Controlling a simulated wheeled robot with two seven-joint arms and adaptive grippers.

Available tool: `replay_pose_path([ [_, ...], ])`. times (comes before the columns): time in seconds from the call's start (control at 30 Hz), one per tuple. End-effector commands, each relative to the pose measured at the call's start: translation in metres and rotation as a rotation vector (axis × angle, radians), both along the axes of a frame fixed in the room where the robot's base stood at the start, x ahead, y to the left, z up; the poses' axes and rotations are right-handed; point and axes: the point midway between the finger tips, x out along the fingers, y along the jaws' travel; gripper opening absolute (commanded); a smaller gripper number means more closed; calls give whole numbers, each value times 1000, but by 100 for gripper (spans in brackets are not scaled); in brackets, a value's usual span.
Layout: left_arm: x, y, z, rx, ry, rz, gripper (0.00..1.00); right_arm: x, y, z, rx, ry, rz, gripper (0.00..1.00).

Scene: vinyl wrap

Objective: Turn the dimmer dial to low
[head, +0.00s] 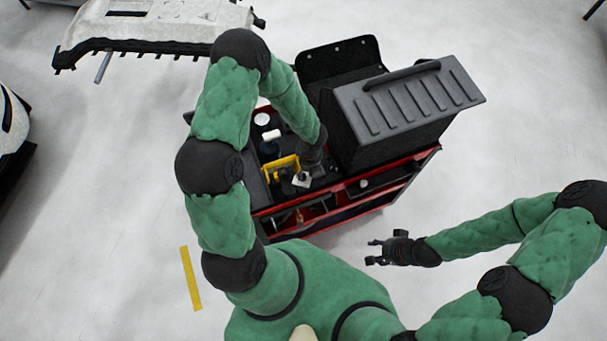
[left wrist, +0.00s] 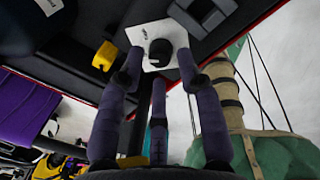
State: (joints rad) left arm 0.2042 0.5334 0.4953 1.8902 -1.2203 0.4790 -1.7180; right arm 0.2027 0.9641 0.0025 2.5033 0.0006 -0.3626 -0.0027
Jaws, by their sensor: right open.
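The dimmer dial is a dark round knob (left wrist: 160,52) on a white square plate (left wrist: 146,33), at the top middle of the left wrist view. In the head view the white plate (head: 302,181) sits at the near edge of the cart top. My left gripper (left wrist: 160,62) is open, its dark fingers pointing at the plate with fingertips on either side of the knob. I see a gap between fingertips and knob; contact is not visible. In the head view my left gripper (head: 309,165) is partly hidden by its own wrist. My right gripper (head: 376,252) is open and empty, off the cart's near side.
The red cart (head: 334,214) carries a large grey-lidded toolbox (head: 405,100) on the right and a yellow holder (head: 281,165) left of the plate. A white car bumper (head: 150,28) stands at upper left. A yellow strip (head: 190,279) lies on open pale floor.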

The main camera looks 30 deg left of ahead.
Motion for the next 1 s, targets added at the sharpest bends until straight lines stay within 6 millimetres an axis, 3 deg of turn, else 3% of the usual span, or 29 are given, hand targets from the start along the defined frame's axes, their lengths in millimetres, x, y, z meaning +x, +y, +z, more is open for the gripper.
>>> replay_pose_path([
  [0.2,-1,2,-22,-1,0,1,36,0,0,-5,0,0,0,50],
  [0.57,-1,2,-26,-1,0,0,36,0,0,-6,0,-1,0,50],
  [0.7,-1,2,-25,-1,0,0,0,0,0,-6,0,-1,0,50],
  [1.0,-1,2,-25,0,-1,19,0,0,0,-6,0,-1,0,50],
])
